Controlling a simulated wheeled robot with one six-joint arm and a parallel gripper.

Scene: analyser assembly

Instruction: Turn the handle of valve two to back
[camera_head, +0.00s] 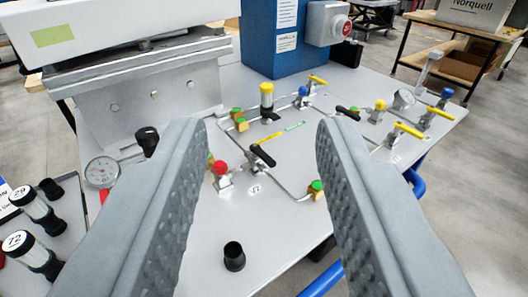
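A valve with a black lever handle (263,156) stands on the grey panel, just above a small white label (255,190) that seems to read V2. The handle slants from upper left to lower right. My gripper (260,130) is open, with one grey ridged finger on each side of the picture. The black handle shows in the gap between the fingers, apart from both. Nothing is held. The left finger hides part of the pipework beside the red-capped fitting (221,169).
Other valves with yellow handles (409,130) stand at the right. A yellow-topped cylinder (267,100) and a blue box (275,40) are behind. A black cap (234,256) lies in front. A gauge (102,172) and labelled vials (32,250) are at the left.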

